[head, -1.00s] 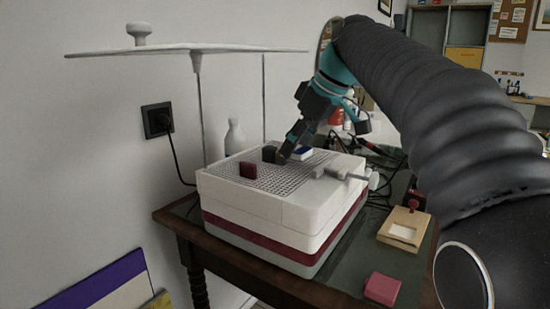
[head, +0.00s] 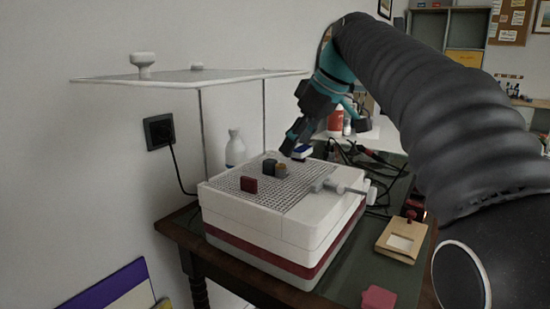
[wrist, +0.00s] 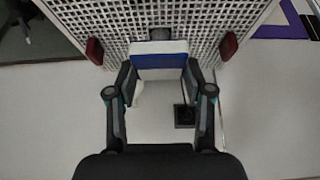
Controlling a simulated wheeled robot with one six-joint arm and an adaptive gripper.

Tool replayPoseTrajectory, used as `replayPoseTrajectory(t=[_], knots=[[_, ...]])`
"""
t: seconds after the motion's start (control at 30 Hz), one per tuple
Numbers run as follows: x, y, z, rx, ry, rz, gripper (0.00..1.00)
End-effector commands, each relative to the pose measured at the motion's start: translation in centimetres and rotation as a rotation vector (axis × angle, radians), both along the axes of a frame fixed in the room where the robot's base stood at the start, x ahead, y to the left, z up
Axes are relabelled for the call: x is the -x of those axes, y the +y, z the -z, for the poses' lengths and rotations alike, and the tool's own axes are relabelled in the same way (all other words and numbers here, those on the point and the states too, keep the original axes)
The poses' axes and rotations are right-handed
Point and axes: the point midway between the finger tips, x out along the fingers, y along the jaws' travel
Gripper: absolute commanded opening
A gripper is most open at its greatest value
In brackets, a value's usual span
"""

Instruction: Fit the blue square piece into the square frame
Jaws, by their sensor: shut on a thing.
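In the wrist view, the blue square piece (wrist: 160,57), with a white band along its upper edge, sits between the two fingers of my gripper (wrist: 160,73), which is shut on it. In the head view, my gripper (head: 289,146) is above the far part of the white perforated block; a blue-and-white piece (head: 302,152) shows beside its tip, partly hidden. A light wooden square frame (head: 385,241) with a pale square opening lies on the table to the right of the block.
A pink piece (head: 378,298) lies near the table's front. Cables run behind.

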Motion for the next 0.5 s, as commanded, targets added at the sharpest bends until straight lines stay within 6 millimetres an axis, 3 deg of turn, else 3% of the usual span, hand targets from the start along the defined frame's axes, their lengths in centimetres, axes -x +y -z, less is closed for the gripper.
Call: replayPoseTrajectory(t=[0.5], knots=[[-0.1,0.0,-1.8,-0.001,-0.001,0.000,0.28]])
